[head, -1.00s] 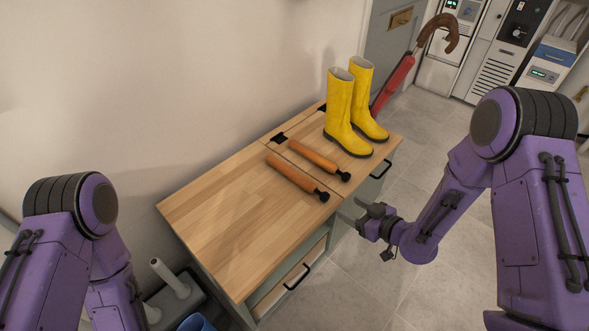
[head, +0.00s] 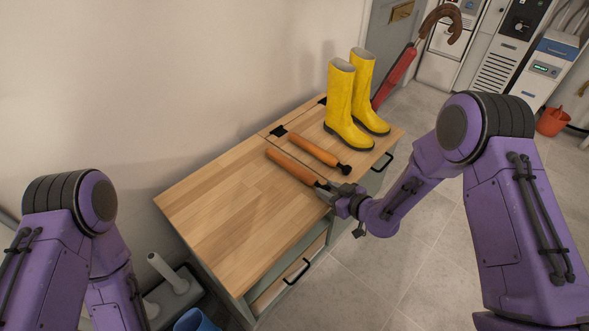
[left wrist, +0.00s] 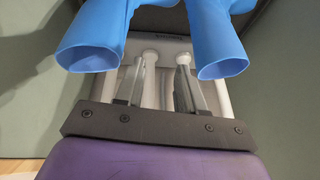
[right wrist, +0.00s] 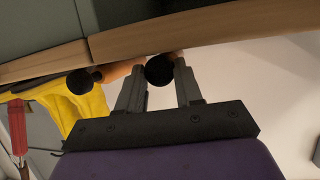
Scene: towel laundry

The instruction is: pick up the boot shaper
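Two boot shapers lie side by side on the wooden top, orange with black end knobs. The nearer shaper (head: 291,166) points its knob end at my right gripper (head: 331,192); the farther shaper (head: 314,150) lies just behind it. In the right wrist view, the nearer shaper's black knob (right wrist: 159,70) shows between the tips of my right gripper (right wrist: 160,80). Its fingers are apart, with no clear grip on the knob. The farther shaper's knob (right wrist: 79,82) is left of them. My left gripper (left wrist: 157,85) is open and empty in the left wrist view.
Yellow boots (head: 341,105) stand behind the shapers on the wooden top (head: 220,215). A red umbrella (head: 396,77) is beyond them. The wooden top's left part is clear.

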